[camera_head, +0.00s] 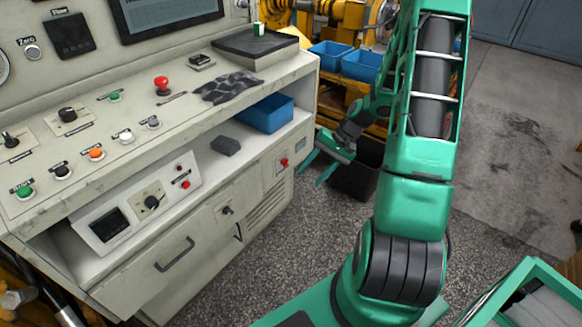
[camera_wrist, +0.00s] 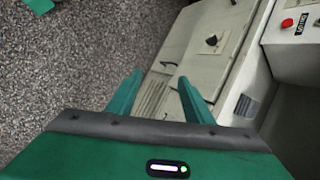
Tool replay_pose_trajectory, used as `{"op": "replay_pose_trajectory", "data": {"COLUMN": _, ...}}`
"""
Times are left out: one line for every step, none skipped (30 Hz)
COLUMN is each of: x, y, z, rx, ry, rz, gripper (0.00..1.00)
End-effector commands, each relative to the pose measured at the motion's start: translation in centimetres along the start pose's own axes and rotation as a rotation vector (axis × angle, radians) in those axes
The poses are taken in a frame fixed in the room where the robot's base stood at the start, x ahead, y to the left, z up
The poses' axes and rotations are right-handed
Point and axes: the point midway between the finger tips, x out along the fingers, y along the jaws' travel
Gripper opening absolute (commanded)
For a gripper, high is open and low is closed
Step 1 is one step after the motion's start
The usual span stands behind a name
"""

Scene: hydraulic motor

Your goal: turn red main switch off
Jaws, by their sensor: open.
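A small red switch (camera_head: 284,162) sits on a light plate at the right end of the grey cabinet's front, above the vent slots. I take it for the main switch; its label is too small to read. I do not see it in the wrist view. My gripper (camera_head: 316,168) is open and empty, just right of that switch in the head view, with clear space between them. In the wrist view its two green fingers (camera_wrist: 160,75) are spread, with floor and cabinet front beyond them.
Other red controls are a mushroom button (camera_head: 162,82) on the console top and a small button (camera_head: 185,184) on the shelf panel. A black knob (camera_head: 227,209) is on the cabinet front. A blue bin (camera_head: 266,114) stands on the shelf. Speckled floor (camera_head: 240,270) lies clear in front.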

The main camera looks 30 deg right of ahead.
Motion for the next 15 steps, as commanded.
{"op": "replay_pose_trajectory", "data": {"x": 1.4, "y": 0.4, "z": -0.8, "rx": 0.03, "ry": -0.009, "rz": -0.051, "gripper": 0.47}}
{"op": "replay_pose_trajectory", "data": {"x": 2.0, "y": 0.4, "z": -1.3, "rx": 0.045, "ry": -0.01, "rz": -0.082, "gripper": 0.47}}
{"op": "replay_pose_trajectory", "data": {"x": 2.9, "y": 0.5, "z": -1.9, "rx": 0.066, "ry": -0.011, "rz": -0.124, "gripper": 0.47}}
{"op": "replay_pose_trajectory", "data": {"x": 3.5, "y": 0.5, "z": -2.4, "rx": 0.082, "ry": -0.012, "rz": -0.155, "gripper": 0.47}}
{"op": "replay_pose_trajectory", "data": {"x": 4.1, "y": 0.5, "z": -2.9, "rx": 0.097, "ry": -0.012, "rz": -0.189, "gripper": 0.47}}
{"op": "replay_pose_trajectory", "data": {"x": 4.8, "y": 0.6, "z": -3.5, "rx": 0.121, "ry": -0.011, "rz": -0.232, "gripper": 0.47}}
{"op": "replay_pose_trajectory", "data": {"x": 5.4, "y": 0.6, "z": -3.9, "rx": 0.139, "ry": -0.01, "rz": -0.265, "gripper": 0.47}}
{"op": "replay_pose_trajectory", "data": {"x": 5.9, "y": 0.6, "z": -4.4, "rx": 0.157, "ry": -0.009, "rz": -0.301, "gripper": 0.47}}
{"op": "replay_pose_trajectory", "data": {"x": 6.6, "y": 0.7, "z": -5.0, "rx": 0.183, "ry": -0.007, "rz": -0.346, "gripper": 0.47}}
{"op": "replay_pose_trajectory", "data": {"x": 7.0, "y": 0.8, "z": -5.5, "rx": 0.202, "ry": -0.004, "rz": -0.381, "gripper": 0.47}}
{"op": "replay_pose_trajectory", "data": {"x": 7.5, "y": 0.7, "z": -5.9, "rx": 0.221, "ry": -0.002, "rz": -0.417, "gripper": 0.47}}
{"op": "replay_pose_trajectory", "data": {"x": 8.0, "y": 0.8, "z": -6.5, "rx": 0.25, "ry": 0.002, "rz": -0.465, "gripper": 0.47}}
{"op": "replay_pose_trajectory", "data": {"x": 8.4, "y": 0.9, "z": -7.0, "rx": 0.272, "ry": 0.006, "rz": -0.501, "gripper": 0.47}}
{"op": "replay_pose_trajectory", "data": {"x": 8.7, "y": 0.9, "z": -7.5, "rx": 0.293, "ry": 0.01, "rz": -0.538, "gripper": 0.47}}
{"op": "replay_pose_trajectory", "data": {"x": 9.1, "y": 1.0, "z": -8.1, "rx": 0.322, "ry": 0.016, "rz": -0.588, "gripper": 0.47}}
